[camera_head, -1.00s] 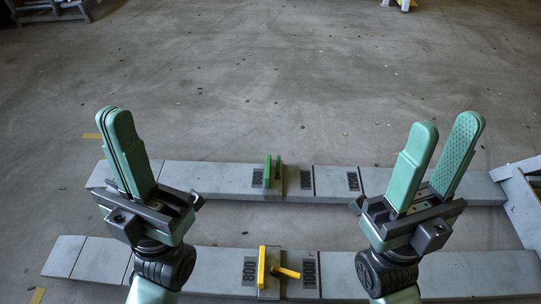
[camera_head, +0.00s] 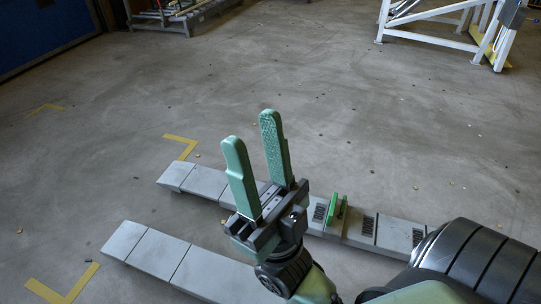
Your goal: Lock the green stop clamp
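The green stop clamp (camera_head: 332,210) sits on the far grey rail (camera_head: 205,182). It shows as two upright green pieces side by side, a small gap between them. I cannot tell from this view whether it is locked. My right gripper (camera_head: 250,128) is open and empty, its two pale green fingers spread and pointing up. In the picture it is left of the clamp and overlaps the far rail, apart from the clamp. My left gripper is not in view.
The near grey rail (camera_head: 150,252) runs in front, partly hidden by my arm. Yellow floor marks (camera_head: 181,140) lie around the left ends. A white frame (camera_head: 440,35) stands at the back right and a metal rack (camera_head: 180,12) at the back. The floor beyond the rails is mostly clear.

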